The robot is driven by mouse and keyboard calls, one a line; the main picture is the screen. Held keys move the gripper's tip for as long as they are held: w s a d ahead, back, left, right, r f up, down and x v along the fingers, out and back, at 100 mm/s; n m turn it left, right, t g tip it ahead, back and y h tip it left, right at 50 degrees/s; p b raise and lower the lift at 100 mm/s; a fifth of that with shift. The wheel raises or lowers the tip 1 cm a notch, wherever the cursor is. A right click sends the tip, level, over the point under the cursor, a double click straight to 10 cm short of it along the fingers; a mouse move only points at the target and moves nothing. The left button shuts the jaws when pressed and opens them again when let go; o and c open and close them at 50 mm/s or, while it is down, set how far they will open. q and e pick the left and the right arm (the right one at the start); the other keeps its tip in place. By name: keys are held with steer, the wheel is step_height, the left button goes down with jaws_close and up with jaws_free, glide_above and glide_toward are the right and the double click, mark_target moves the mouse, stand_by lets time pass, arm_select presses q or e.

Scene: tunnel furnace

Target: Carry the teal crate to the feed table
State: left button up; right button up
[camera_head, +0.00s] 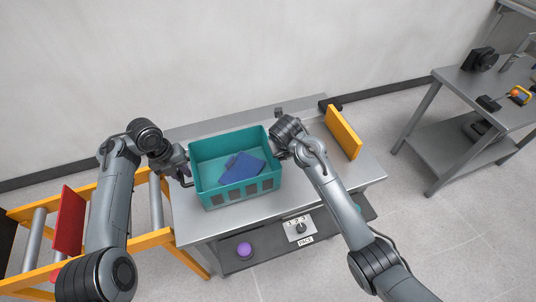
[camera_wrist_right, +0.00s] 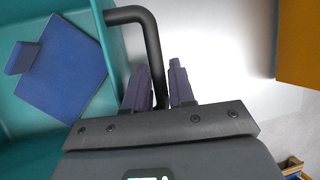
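The teal crate (camera_head: 241,189) is upright over the middle of the grey metal table (camera_head: 205,226), with a blue flat item (camera_head: 241,168) inside. I cannot tell whether its base touches the tabletop. My left gripper (camera_head: 184,173) is at the crate's left end by a dark handle; its fingers are too small to read. My right gripper (camera_head: 277,152) is at the right end. In the right wrist view, its two dark fingers (camera_wrist_right: 160,88) close on either side of the crate's black handle (camera_wrist_right: 150,45). No label here names the feed table.
An orange-framed roller conveyor (camera_head: 150,240) with a red plate (camera_head: 69,220) adjoins the table at left. A yellow panel (camera_head: 343,132) stands on the table's right part. A dial panel (camera_head: 299,226) and purple ball (camera_head: 244,250) are at the front. Another grey table (camera_head: 460,85) stands right.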

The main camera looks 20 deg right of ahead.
arm_select(q)
steer(key=o, duration=0.3)
steer(key=shift+r, duration=0.1)
arm_select(e)
steer(key=o, duration=0.3)
steer(key=shift+r, duration=0.1)
arm_select(q)
steer(key=shift+r, duration=0.15)
arm_select(e)
steer(key=shift+r, duration=0.15)
arm_select(q)
steer(key=r+p, duration=3)
steer(key=shift+d, duration=0.4)
arm_select(e)
steer(key=s+r, duration=0.2)
steer(key=r, duration=1.7)
steer(key=s+a+r, duration=0.1)
steer(key=s+r, duration=0.1)
steer(key=r, duration=1.8)
steer(key=shift+s+a+r, duration=0.15)
steer(key=shift+s+r, duration=0.1)
steer(key=shift+s, duration=0.15)
arm_select(q)
steer(key=shift+f, duration=0.1)
